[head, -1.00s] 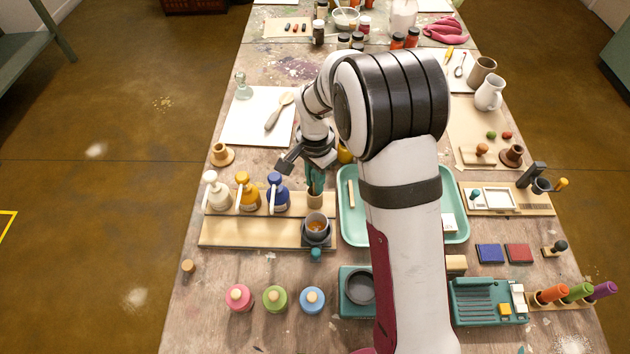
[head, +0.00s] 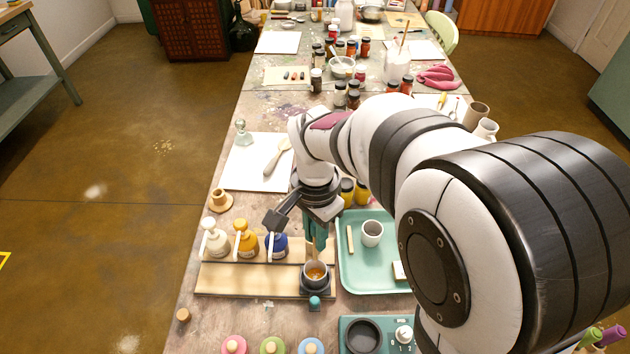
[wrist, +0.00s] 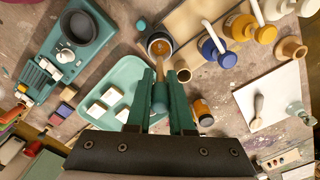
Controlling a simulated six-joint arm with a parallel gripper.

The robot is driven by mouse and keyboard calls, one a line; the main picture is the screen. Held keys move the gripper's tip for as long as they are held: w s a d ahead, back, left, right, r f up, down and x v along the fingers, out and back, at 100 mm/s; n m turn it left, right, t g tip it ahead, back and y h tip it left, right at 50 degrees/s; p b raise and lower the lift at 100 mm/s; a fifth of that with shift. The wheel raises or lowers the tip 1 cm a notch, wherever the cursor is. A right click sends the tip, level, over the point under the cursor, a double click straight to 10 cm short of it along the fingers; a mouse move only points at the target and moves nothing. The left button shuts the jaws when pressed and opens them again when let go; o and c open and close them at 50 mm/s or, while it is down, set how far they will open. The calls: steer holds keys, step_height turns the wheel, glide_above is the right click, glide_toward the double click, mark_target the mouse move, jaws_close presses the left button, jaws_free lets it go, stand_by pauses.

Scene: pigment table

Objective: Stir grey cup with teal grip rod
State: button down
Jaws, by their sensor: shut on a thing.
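My gripper (head: 317,240) is above and just behind the cup, pointing down. In the wrist view its teal fingers (wrist: 160,100) are shut on the teal grip rod (wrist: 160,92). The rod's wooden lower part reaches to the cup's mouth. I cannot tell how deep its tip is, or whether it touches the contents.
White, yellow and blue (head: 277,245) pump bottles stand to the left. A teal tray (head: 378,278) with a pale mug (head: 371,234) lies to the right.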

mark_target(316, 259)
steer(key=shift+f, duration=4.45)
steer(key=shift+d, duration=0.1)
steer(key=shift+d, duration=0.2)
steer(key=shift+w+d, duration=0.1)
steer(key=shift+w, duration=0.1)
steer(key=shift+s+a, duration=0.4)
steer(key=shift+a, duration=0.35)
steer(key=shift+w+d, duration=0.15)
steer(key=shift+d, duration=0.65)
steer(key=shift+a, duration=0.45)
steer(key=shift+d, duration=0.1)
